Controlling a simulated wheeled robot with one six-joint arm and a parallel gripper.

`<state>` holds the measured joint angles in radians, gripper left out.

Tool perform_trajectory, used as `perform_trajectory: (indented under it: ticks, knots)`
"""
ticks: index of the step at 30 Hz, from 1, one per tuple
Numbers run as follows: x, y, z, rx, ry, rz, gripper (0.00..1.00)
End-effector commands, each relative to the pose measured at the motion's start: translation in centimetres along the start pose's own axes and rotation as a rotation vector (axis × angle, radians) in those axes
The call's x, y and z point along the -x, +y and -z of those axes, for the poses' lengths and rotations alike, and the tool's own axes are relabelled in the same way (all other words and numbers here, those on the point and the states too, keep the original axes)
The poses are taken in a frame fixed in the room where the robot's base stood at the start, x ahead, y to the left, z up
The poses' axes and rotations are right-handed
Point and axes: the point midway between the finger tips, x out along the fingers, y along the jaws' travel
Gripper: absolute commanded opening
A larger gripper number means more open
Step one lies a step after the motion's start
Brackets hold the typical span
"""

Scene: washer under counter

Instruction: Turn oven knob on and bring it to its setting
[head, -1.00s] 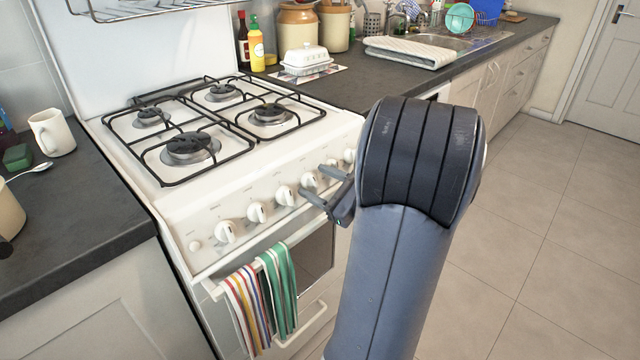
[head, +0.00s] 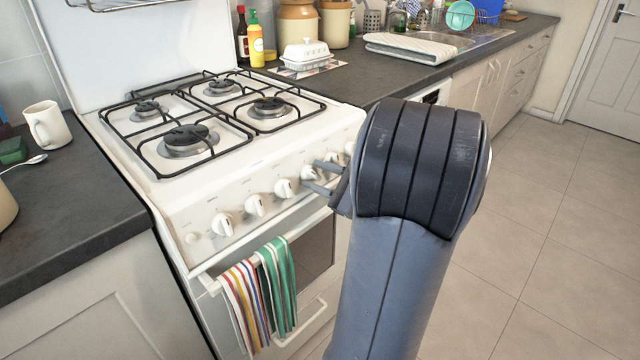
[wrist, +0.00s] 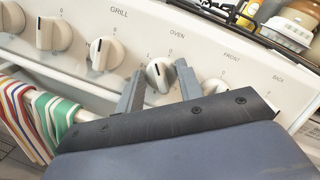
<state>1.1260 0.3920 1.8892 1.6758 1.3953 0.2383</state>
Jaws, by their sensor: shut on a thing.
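The oven knob (wrist: 160,75) is a round white knob with a raised grip and a small dark mark, under the printed word OVEN in the wrist view. Its grip leans a little to the left at the top. My gripper (wrist: 160,68) has one grey finger on each side of it and is shut on it. In the head view my gripper (head: 308,172) reaches the front panel of the white stove from the right, with the oven knob partly hidden between its fingers. My arm hides the right end of the panel.
A grill knob (wrist: 105,53) sits close to the left and another knob (wrist: 212,92) close to the right. Striped and green towels (head: 262,290) hang on the oven door handle below. Black pan grates (head: 210,120) cover the hob above. Open floor (head: 545,210) lies to the right.

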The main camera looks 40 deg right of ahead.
Motion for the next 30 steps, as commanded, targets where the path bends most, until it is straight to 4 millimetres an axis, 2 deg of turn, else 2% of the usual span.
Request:
perform_trajectory:
  ticks: [5, 14, 15, 22, 30]
  knots:
    - [0.00, 0.08, 0.15, 0.128, 0.000, -0.037, 0.12]
    - [0.01, 0.01, 0.00, 0.140, 0.000, -0.041, 0.12]
    - [0.01, 0.01, 0.01, 0.139, 0.000, -0.041, 0.37]
    - [0.00, 0.00, 0.01, 0.139, 0.000, -0.040, 0.55]
    - [0.08, -0.02, 0.00, 0.139, 0.000, -0.040, 0.57]
